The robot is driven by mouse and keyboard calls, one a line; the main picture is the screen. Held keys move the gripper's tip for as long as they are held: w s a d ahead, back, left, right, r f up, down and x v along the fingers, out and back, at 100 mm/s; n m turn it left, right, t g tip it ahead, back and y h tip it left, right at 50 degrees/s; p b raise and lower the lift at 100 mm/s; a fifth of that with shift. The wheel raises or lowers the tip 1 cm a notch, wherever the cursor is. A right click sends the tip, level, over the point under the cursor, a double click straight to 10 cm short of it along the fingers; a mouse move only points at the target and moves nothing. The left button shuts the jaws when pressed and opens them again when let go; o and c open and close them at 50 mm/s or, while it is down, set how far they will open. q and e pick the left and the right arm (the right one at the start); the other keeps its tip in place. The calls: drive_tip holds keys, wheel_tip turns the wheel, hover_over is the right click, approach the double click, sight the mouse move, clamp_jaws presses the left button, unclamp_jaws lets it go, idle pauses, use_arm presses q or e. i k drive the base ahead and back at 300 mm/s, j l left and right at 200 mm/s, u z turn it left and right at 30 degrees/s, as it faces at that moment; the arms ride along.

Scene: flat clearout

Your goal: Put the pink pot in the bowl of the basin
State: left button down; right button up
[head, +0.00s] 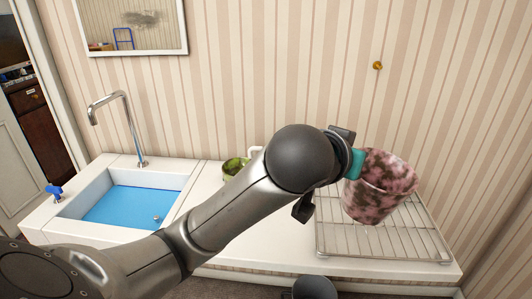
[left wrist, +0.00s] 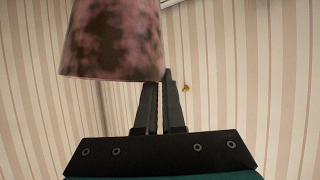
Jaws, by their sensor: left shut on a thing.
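The pink pot (head: 382,186), mottled with dark patches, is held above the wire rack at the right of the counter in the head view. It looks slightly tilted. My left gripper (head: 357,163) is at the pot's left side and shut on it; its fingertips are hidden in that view. In the left wrist view, the pot (left wrist: 112,40) is at the upper left by the two close-set fingers (left wrist: 164,85). The white basin (head: 100,181) is at the left of the counter, and its blue-bottomed bowl (head: 130,205) looks empty of dishes. My right gripper is not in view.
A chrome tap (head: 122,115) rises behind the basin, and a blue handle (head: 54,191) is at its left. A green patterned cup (head: 234,168) stands behind my left arm. The wire rack (head: 385,243) looks bare. A mirror (head: 130,25) and a brass knob (head: 377,65) are on the wall.

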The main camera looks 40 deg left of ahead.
sight(108, 222)
drive_tip(key=u, duration=1)
drive_tip(key=i+j+u, duration=0.15)
drive_tip(key=i+u, duration=0.45)
drive_tip(key=u, duration=0.2)
